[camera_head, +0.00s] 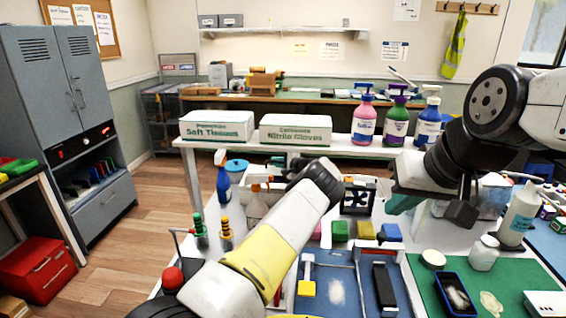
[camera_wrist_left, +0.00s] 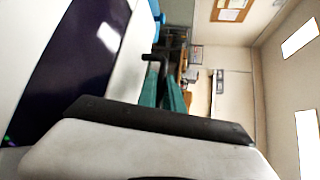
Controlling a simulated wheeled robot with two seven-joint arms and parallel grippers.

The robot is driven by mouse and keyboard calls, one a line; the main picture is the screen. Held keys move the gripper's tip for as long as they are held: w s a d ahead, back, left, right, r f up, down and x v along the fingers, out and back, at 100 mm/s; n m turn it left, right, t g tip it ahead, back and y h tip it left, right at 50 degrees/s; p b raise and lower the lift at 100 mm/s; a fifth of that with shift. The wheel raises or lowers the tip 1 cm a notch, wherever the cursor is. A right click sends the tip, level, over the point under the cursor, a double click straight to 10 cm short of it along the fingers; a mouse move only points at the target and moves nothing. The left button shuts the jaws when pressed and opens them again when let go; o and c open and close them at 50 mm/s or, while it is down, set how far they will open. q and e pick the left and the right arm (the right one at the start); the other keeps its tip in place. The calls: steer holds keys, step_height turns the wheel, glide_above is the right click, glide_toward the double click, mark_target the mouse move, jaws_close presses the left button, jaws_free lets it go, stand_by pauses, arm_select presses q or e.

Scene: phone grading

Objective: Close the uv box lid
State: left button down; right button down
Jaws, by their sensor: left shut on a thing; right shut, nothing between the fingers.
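A dark purple glossy panel in a white frame (camera_wrist_left: 75,50), which looks like the uv box lid, fills the left of the left wrist view. My left gripper (camera_wrist_left: 160,75) shows its teal fingers there, shut at a thin dark bar (camera_wrist_left: 156,57) that may be the lid's handle. In the head view my left arm's wrist hides the left fingers, and I cannot make out the uv box or the lid's angle. My right gripper (camera_head: 400,203) has teal fingers, shut and empty, above the right side of the work table.
A white pump bottle (camera_head: 520,215), a white jar (camera_head: 484,253) and a dark blue tray (camera_head: 458,294) are at right. Tissue (camera_head: 216,125) and glove boxes (camera_head: 296,130) stand behind.

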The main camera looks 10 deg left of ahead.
arm_select(q)
steer(key=shift+w+d+r, duration=0.1)
steer(key=shift+w+r, duration=0.1)
steer(key=shift+r, duration=0.25)
steer(key=c, duration=1.5)
jaws_free()
steer(key=shift+f, duration=0.1)
steer(key=shift+c, duration=0.2)
steer(key=shift+o, duration=0.2)
steer(key=shift+f, duration=0.15)
steer(key=shift+s, duration=0.1)
steer(key=shift+v, duration=3.8)
